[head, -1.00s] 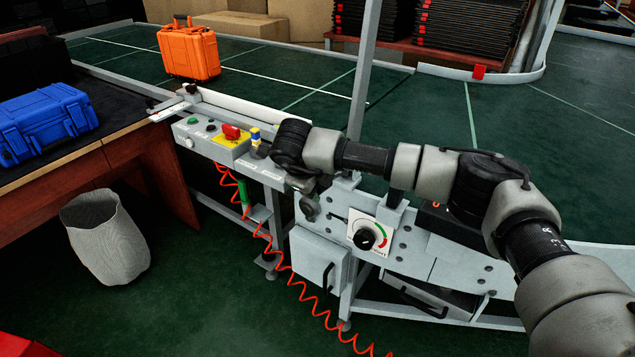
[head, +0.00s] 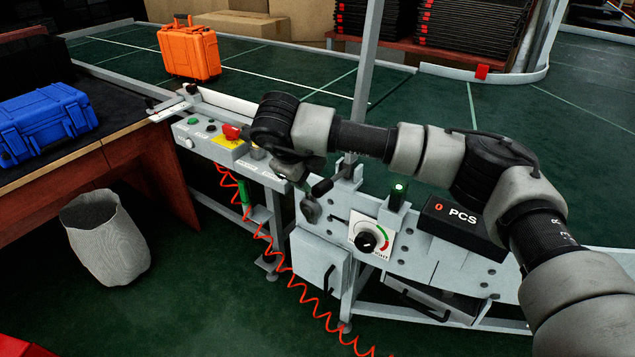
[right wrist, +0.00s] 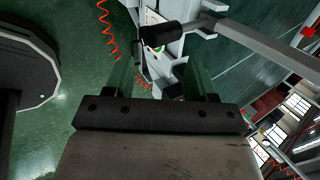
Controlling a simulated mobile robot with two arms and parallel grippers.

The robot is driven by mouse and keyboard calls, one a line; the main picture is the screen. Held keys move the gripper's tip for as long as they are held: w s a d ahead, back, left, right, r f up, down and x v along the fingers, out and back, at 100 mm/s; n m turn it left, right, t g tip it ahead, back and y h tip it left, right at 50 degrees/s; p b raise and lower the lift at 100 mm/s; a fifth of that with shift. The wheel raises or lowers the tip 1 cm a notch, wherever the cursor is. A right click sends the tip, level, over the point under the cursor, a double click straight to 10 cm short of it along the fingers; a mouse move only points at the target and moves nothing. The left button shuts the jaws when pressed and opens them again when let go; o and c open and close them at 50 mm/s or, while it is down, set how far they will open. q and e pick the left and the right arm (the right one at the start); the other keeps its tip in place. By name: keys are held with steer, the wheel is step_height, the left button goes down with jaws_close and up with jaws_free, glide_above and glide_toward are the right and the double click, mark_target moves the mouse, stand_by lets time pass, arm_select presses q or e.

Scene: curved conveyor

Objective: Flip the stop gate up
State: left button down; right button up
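I take the stop gate to be the short lever with a black grip (head: 321,187) by the upright post, at the conveyor's near side. In the right wrist view, the black grip (right wrist: 164,37) is on a grey bar just past my fingertips. My right gripper (head: 297,170) is beside the lever in the head view, its fingers mostly hidden by my wrist. In the right wrist view, the right gripper's fingers (right wrist: 162,75) are spread apart with nothing held between them. I cannot tell whether they touch the grip. My left gripper is not in view.
An orange case (head: 189,52) stands on the green conveyor (head: 300,80). A control panel (head: 210,138) with a red switch, a dial (head: 367,239) and a PCS counter box (head: 455,220) are close to my arm. A blue case (head: 45,120) lies on the left table.

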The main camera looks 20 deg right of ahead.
steer(key=v, duration=0.3)
steer(key=shift+w+r, duration=0.1)
